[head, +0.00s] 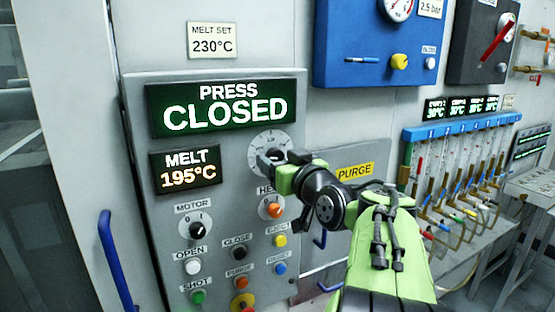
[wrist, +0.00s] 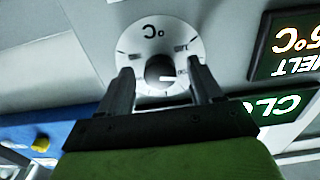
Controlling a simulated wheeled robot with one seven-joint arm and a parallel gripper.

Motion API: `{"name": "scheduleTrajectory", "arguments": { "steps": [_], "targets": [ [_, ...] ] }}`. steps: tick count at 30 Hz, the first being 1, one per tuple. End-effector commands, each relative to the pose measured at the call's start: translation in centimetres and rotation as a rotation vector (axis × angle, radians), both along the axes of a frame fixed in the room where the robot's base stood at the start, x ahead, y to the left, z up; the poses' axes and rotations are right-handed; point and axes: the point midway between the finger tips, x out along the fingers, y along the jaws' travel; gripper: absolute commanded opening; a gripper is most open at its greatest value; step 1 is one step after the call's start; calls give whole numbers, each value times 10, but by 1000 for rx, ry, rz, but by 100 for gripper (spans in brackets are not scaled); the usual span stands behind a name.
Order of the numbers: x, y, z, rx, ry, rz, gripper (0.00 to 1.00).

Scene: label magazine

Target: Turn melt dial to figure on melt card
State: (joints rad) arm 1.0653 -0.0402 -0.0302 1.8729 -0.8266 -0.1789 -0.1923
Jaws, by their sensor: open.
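The melt card (head: 214,40) reads "MELT SET 230°C" on the wall above the press panel. The melt display (head: 185,168) reads 195°C. The melt dial is a round white scale (head: 268,142) with a dark knob, partly hidden by my gripper in the head view. In the wrist view the scale (wrist: 152,36) is marked °C and the dark knob (wrist: 160,70) has a white pointer line. My gripper (wrist: 160,82) is open, with one finger on each side of the knob. I cannot tell whether the fingers touch it.
The press display (head: 217,106) reads "PRESS CLOSED". A blue box (head: 345,70) with a yellow knob hangs at upper right. A blue handle (head: 113,255) stands at the panel's left.

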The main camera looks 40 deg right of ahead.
Motion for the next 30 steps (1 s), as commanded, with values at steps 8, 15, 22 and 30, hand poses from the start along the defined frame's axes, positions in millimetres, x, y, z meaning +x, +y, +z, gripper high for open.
{"name": "scheduleTrajectory", "arguments": {
  "steps": [8,15,22,30],
  "targets": [
    [0,0,0,0,0,0,37],
    [-1,0,0,0,0,0,9],
    [0,1,0,31,-9,1,9],
    [0,1,0,178,-52,2,9]
  ]
}}
